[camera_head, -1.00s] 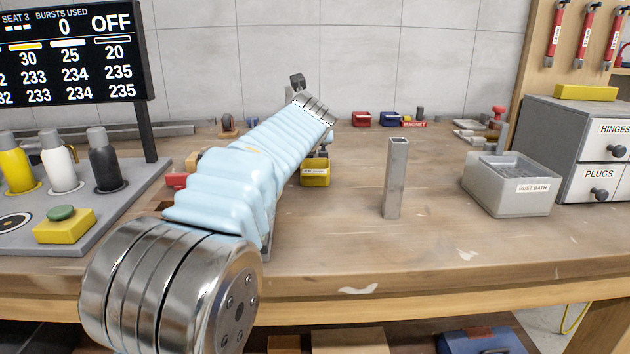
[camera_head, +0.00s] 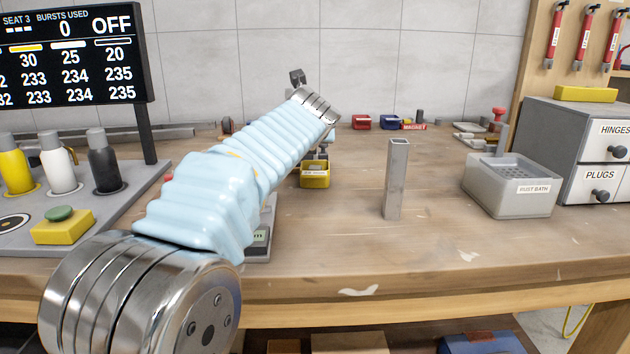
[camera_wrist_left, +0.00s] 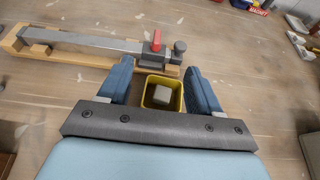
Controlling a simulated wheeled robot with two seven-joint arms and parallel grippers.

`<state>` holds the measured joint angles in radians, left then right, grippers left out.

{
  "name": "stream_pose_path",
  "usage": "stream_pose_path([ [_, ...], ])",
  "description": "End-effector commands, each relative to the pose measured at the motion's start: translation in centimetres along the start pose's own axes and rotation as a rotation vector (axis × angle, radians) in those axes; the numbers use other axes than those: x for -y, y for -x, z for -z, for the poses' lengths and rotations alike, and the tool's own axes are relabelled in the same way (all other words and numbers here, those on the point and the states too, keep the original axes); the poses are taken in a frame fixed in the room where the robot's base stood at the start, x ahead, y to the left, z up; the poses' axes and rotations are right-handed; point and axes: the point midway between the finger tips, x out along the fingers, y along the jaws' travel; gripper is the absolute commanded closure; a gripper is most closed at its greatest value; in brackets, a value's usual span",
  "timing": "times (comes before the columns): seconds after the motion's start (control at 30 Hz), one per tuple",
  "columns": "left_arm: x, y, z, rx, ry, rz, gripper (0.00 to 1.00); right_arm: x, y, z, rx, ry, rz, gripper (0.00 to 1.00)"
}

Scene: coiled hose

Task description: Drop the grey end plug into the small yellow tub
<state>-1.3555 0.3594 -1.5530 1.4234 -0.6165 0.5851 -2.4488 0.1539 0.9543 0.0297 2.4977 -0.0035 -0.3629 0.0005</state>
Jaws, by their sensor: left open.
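The small yellow tub (camera_head: 315,181) stands on the bench beyond my left arm. In the left wrist view the tub (camera_wrist_left: 149,104) lies between and below my finger pads. A squarish grey block, which looks like the grey end plug (camera_wrist_left: 162,95), shows inside the tub's rim and appears to lie in it. My left gripper (camera_wrist_left: 158,72) is open, with a finger on either side of the tub in that view, and neither finger touches the plug. In the head view my arm hides most of this gripper. My right gripper is not in view.
A wooden fixture with a steel bar and red-handled clamp (camera_wrist_left: 156,41) lies just past the fingertips. An upright square steel tube (camera_head: 396,180) and the rust bath (camera_head: 512,188) stand to the right. Small red and blue bins (camera_head: 389,122) sit at the back. The front middle bench is clear.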

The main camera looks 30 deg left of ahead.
Motion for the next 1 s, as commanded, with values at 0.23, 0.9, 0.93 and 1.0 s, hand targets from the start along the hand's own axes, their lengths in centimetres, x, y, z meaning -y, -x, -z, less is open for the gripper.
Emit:
stream_pose_path([
  [0.23,0.3,4.4,0.3,0.003,-0.001,0.008,0.36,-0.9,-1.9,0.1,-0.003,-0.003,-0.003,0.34],
  [0.9,0.0,11.2,0.1,-0.001,0.0,0.0,0.36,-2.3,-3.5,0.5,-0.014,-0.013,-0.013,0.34],
  [0.93,0.0,11.2,0.1,-0.001,0.0,0.0,0.36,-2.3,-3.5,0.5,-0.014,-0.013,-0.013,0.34],
  [1.0,0.0,11.2,0.1,-0.001,0.0,0.0,0.36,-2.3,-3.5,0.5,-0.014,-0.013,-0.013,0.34],
])
